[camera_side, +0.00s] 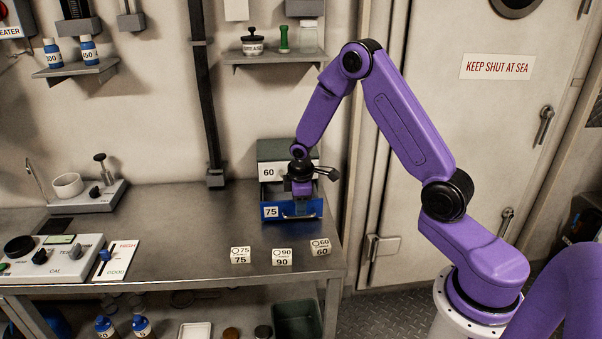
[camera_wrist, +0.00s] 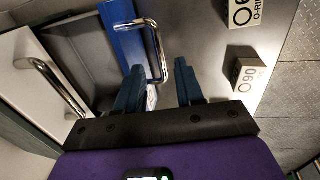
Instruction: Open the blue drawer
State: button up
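The blue drawer (camera_side: 270,212), labelled 75, is the lower drawer of a small cabinet (camera_side: 272,150) on the bench. It stands pulled out, and its grey inside shows in the wrist view behind the blue front (camera_wrist: 125,38). Its silver bar handle (camera_wrist: 157,38) is on the front face. My gripper (camera_wrist: 160,88) is open, with two dark blue fingers apart. The lower end of the handle shows between them; I cannot tell whether either finger touches it. In the side view my gripper (camera_side: 301,203) points down over the drawer front.
The pale drawer labelled 60 (camera_side: 268,172) sits just above, shut; its handle (camera_wrist: 55,85) is at left in the wrist view. Labelled blocks 75 (camera_side: 240,255), 90 (camera_side: 282,257) and 60 (camera_side: 320,248) stand along the bench front. Bench space left of the cabinet is clear.

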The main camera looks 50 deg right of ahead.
notch_tip(320, 180, up, 14)
jog(key=s+a, duration=0.2)
jog(key=shift+f, duration=0.1)
dwell(0.3)
jog(key=s+a+r+n+y, duration=0.1)
jog(key=s+a+r, duration=0.1)
jog(key=s+a, duration=0.65)
jog(key=s+a+r+n+y, duration=0.1)
jog(key=s+a, duration=0.5)
jog(key=s, duration=0.5)
jog(key=s+d+n+g, duration=0.1)
jog(key=s, duration=1)
jog(key=shift+s+d+n, duration=0.15)
jog(key=shift+s+n, duration=0.15)
jog(key=shift+s, duration=0.05)
